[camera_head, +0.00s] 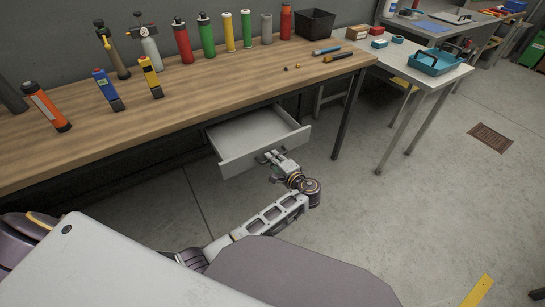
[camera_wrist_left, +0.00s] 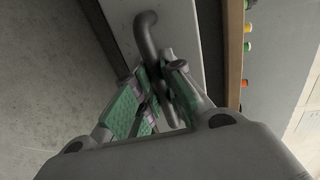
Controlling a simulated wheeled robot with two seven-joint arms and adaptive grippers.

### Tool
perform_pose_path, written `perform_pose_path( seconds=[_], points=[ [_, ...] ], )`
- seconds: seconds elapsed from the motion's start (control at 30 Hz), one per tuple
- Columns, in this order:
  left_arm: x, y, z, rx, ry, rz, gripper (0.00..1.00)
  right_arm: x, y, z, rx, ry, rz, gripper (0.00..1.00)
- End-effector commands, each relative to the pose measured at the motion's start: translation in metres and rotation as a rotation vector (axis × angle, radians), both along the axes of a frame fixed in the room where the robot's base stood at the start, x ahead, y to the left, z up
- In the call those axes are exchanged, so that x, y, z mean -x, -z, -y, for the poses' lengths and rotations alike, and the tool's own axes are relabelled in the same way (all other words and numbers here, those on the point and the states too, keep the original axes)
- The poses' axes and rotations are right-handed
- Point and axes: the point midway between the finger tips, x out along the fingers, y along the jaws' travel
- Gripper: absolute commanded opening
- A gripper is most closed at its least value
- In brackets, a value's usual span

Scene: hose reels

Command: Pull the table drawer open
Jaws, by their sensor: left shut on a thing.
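The white table drawer (camera_head: 258,137) stands pulled out from under the wooden table (camera_head: 200,85), and its inside looks empty. My left gripper (camera_head: 275,160) is at the drawer's front, shut on the dark bar handle (camera_head: 265,157). In the left wrist view the handle (camera_wrist_left: 148,38) runs down between the green-padded fingers of my left gripper (camera_wrist_left: 163,85), beside the pale drawer front (camera_wrist_left: 187,40). The fingers hide part of the handle. My right gripper is not in view.
Several bottles and tools stand on the wooden table, with a black bin (camera_head: 314,24) at its far end. A white side table (camera_head: 410,62) with a blue tray (camera_head: 435,62) stands to the right. The floor in front of the drawer is clear.

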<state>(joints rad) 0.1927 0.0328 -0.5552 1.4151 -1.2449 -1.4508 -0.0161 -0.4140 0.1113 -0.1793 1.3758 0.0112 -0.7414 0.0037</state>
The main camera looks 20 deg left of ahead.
Motion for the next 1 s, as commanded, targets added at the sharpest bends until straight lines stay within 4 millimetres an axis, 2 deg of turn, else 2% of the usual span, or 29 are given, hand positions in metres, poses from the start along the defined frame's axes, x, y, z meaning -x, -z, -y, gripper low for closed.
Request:
perform_pose_path(
  seconds=[0.3, 0.33, 0.5, 1.0],
  points=[
    [0.0001, 0.0, 0.0006, 0.0, 0.001, 0.0, 0.0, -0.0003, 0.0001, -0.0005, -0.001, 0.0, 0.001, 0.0],
    [0.0001, 0.0, 0.0006, 0.0, 0.001, 0.0, 0.14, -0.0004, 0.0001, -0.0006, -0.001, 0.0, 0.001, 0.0],
    [0.0, 0.0, 0.0005, 0.0, 0.001, 0.0, 0.33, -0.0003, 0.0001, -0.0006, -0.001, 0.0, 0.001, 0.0],
    [-0.0002, -0.006, 0.0004, 0.001, 0.0, 0.001, 0.33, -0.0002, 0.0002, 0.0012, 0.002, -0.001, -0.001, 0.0]
  ],
)
